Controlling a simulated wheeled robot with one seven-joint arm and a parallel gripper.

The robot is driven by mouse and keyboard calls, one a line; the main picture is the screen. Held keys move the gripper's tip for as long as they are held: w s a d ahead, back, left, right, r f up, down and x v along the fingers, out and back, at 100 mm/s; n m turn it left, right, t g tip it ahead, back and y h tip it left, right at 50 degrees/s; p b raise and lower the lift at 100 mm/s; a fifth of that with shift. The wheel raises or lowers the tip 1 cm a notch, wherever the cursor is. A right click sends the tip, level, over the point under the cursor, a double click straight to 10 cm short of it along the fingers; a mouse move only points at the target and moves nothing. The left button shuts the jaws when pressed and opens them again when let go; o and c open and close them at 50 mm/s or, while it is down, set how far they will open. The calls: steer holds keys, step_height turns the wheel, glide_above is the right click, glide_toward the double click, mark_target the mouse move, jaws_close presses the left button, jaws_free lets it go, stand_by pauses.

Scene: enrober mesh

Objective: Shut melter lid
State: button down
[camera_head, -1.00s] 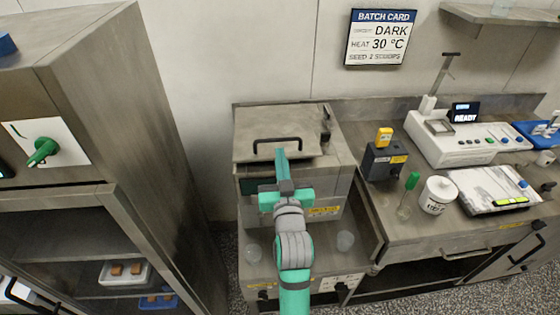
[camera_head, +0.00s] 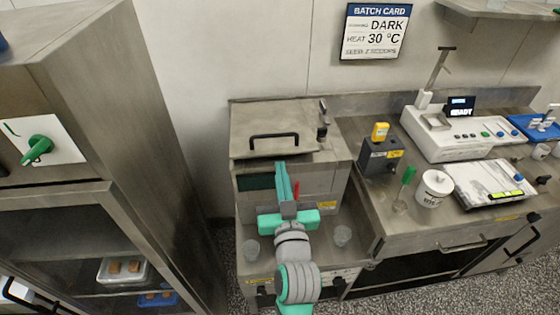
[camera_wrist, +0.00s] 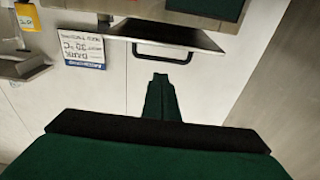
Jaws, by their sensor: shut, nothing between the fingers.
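The melter (camera_head: 318,180) is a grey metal box on the bench. Its flat grey lid (camera_head: 255,118) lies over the top, with a black bar handle near the front edge. A dark strip shows under the lid's front edge; I cannot tell whether the lid is fully seated. The wrist view, upside down, shows the lid (camera_wrist: 190,36) and its handle (camera_wrist: 162,51). My gripper (camera_head: 281,166) is shut and empty. Its tips are in front of the melter, just below the handle in the picture, and look apart from it. The gripper also shows in the wrist view (camera_wrist: 161,78).
A tall grey cabinet (camera_head: 165,150) with a green knob stands at left. At right, the bench holds a dark box with a yellow top (camera_head: 381,155), a white tub (camera_head: 433,189) and a white machine (camera_head: 455,140).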

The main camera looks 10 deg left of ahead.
steer(key=w+d+r+g+h, duration=0.1)
steer(key=w+d+r+g, duration=0.1)
steer(key=d+r+g, duration=0.4)
steer(key=t, duration=0.1)
glide_above(306, 150)
steer(key=s, duration=0.3)
step_height(306, 150, down, 2)
steer(key=f, duration=0.1)
steer(key=shift+w+f+h, duration=0.2)
steer(key=shift+f+h, duration=0.1)
steer(key=shift+f, duration=1.5)
